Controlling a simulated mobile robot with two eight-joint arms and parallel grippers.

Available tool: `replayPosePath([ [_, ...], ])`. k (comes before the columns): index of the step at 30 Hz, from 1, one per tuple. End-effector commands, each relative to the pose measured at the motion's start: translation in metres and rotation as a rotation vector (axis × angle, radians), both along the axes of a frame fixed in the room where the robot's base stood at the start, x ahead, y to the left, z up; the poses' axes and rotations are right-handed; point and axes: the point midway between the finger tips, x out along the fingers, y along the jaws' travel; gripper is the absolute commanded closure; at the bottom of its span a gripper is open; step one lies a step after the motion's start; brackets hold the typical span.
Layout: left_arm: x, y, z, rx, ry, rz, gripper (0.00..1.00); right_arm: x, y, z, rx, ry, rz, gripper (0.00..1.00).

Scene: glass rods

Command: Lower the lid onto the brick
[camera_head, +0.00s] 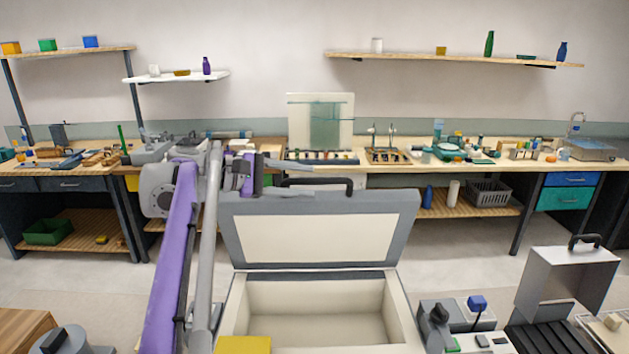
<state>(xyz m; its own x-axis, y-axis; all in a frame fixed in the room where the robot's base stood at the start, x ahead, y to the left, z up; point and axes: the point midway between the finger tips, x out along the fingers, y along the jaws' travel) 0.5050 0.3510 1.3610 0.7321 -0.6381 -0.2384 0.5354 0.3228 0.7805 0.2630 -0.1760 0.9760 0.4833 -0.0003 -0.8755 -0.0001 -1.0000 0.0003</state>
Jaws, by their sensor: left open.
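The lid (318,239), a grey frame with a cream inner panel, stands raised and tilted back at the rear of a kiln-like box. Its dark handle (318,180) is on the top edge. The cream brick rim (404,318) of the open box is bare, and the inside looks empty. My left gripper (262,176), at the end of the purple and grey arm, is open just left of the handle. I cannot tell whether it touches the handle or lid. My right gripper is not in view.
A yellow block (243,345) is at the box's front left. A control unit (456,318) with knobs and a grey hooded device (568,281) stand to the right. A long workbench (385,171) with tools runs along the back wall. Clear floor (465,240) lies between.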

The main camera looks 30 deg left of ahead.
Motion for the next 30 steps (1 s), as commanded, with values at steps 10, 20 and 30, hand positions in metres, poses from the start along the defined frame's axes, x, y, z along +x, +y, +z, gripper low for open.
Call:
replayPosePath([
  [10, 0.022, -0.019, -0.007, 0.001, -0.001, 0.000, 0.50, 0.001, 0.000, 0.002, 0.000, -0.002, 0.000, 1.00],
  [20, 0.022, -0.019, -0.007, 0.001, 0.000, 0.001, 0.68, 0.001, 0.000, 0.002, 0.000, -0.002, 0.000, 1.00],
  [30, 0.022, -0.019, -0.007, 0.001, 0.000, 0.001, 1.00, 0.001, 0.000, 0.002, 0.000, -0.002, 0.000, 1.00],
])
